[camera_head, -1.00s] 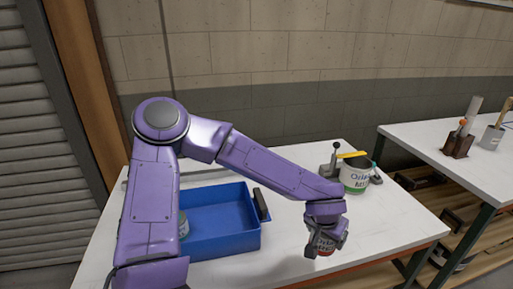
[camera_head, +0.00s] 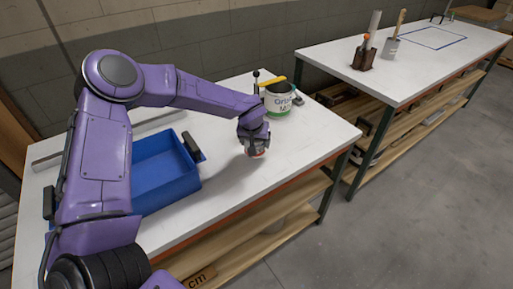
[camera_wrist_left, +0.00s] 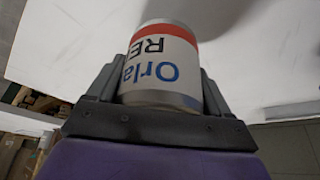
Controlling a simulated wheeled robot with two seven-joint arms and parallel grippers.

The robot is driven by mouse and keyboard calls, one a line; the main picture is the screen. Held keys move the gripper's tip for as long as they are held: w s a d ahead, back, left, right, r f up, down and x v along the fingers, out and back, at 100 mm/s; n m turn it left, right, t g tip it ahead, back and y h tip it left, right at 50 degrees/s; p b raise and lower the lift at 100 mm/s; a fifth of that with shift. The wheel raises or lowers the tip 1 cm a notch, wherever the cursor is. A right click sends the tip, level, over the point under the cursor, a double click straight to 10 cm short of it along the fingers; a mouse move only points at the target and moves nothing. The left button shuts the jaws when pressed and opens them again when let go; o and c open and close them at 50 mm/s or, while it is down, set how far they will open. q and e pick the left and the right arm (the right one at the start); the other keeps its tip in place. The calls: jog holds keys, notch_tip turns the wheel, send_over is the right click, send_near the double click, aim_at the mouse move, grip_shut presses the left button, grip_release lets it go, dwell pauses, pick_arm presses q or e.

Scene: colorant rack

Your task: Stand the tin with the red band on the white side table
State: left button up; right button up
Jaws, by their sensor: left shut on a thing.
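The tin with the red band (camera_wrist_left: 160,75) is between the fingers of my left gripper (camera_wrist_left: 160,90), which is shut on it. In the left wrist view its label reads "Orla" and "RE", upside down. In the head view my left gripper (camera_head: 254,138) is over the near white table (camera_head: 225,195), with a little of the tin (camera_head: 256,153) showing below it. I cannot tell whether the tin touches the tabletop. A second white table (camera_head: 410,62) stands to the right, with a blue outlined rectangle (camera_head: 433,38) on its top. My right gripper is not in view.
A blue tray (camera_head: 165,175) sits left of the gripper. A larger tin with a green band (camera_head: 279,99) stands just behind it. A brown holder (camera_head: 364,57) and a grey cup with a handle (camera_head: 390,47) stand on the second table. A gap separates the tables.

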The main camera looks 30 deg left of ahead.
pick_arm(q)
jog(key=shift+w+f, duration=0.5)
jog(key=shift+f, duration=1.6)
jog(key=shift+f, duration=0.1)
jog(key=o, duration=1.1)
jog(key=shift+c, duration=0.2)
jog(key=v, duration=1.2)
jog(key=shift+s, duration=0.15)
